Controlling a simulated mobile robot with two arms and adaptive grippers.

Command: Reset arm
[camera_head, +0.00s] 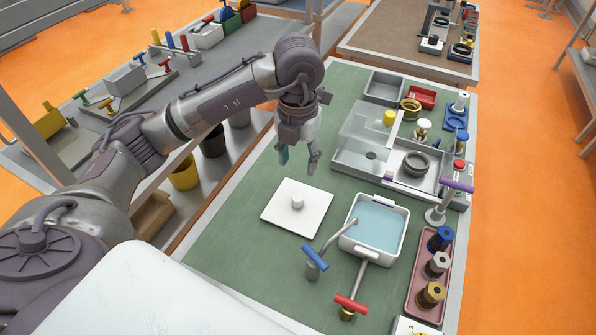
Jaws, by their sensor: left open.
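My left arm reaches in from the left in the head view. My left gripper (298,158) hangs above the green workbench (237,238), pointing down, just behind a white square plate with a small knob (297,207). Its fingers are apart with nothing between them. My right gripper does not show.
A white basin of blue liquid (374,222) stands right of the plate, with blue-handled (314,257) and red-handled (351,304) taps in front. A pink tray (418,303) holds several bolts at the right. A clear-walled box with a dark ring (415,164) stands behind the basin.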

